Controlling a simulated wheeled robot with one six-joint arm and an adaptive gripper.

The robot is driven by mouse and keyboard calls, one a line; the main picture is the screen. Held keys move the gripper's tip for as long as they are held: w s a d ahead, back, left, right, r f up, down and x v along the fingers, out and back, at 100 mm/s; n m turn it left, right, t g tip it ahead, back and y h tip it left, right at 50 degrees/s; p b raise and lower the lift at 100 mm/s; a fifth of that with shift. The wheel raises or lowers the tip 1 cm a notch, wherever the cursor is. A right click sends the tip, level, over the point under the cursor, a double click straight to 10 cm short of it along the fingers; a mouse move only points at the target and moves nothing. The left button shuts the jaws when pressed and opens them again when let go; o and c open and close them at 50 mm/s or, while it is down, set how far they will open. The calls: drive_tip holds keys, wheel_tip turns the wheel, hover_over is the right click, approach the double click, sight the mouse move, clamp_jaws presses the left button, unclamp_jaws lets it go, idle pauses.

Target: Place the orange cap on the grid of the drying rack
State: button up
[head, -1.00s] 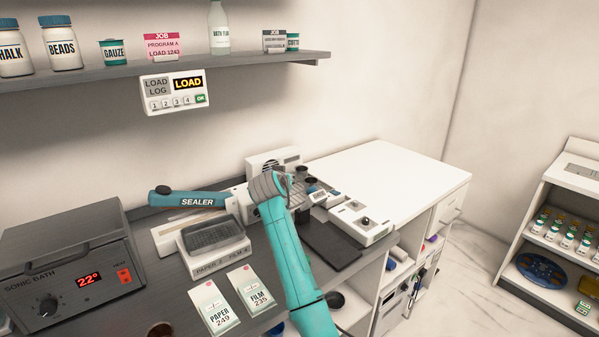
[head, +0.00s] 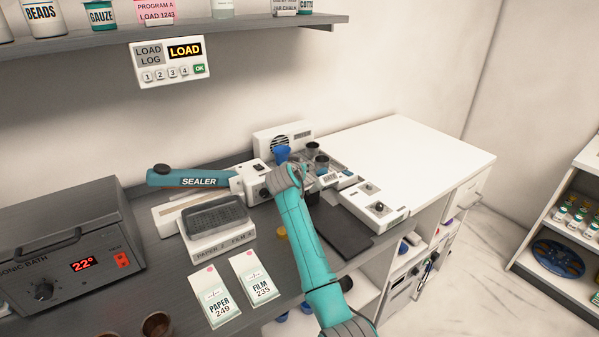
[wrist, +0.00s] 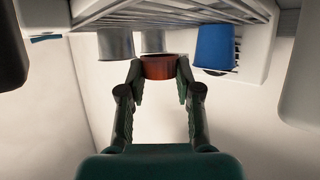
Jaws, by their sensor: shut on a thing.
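My gripper (wrist: 160,78) is shut on the orange cap (wrist: 158,67), which looks reddish-orange in the wrist view. The fingers hold it from both sides. In the head view my gripper (head: 299,175) is beside the drying rack, and the held cap cannot be made out there. The wire grid (wrist: 165,14) of the drying rack shows along the top of the wrist view. Two grey cups (wrist: 115,44) and a blue cup (wrist: 214,46) are at the grid. The blue cup also shows in the head view (head: 282,154). Any gap between cap and grid cannot be judged.
The sealer (head: 195,178) with its long teal handle is left of my gripper. A grey basket (head: 215,213), a sonic bath (head: 70,255) and two pouches (head: 253,280) are on the counter. A white counter (head: 405,152) at the right is clear.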

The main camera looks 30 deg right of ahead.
drive_tip(key=shift+f, duration=1.05)
drive_tip(key=shift+f, duration=0.55)
drive_tip(key=o, duration=0.9)
drive_tip(key=shift+r, duration=0.25)
drive_tip(key=v, duration=1.2)
drive_tip(key=shift+r, duration=0.35)
drive_tip(key=shift+s, duration=0.1)
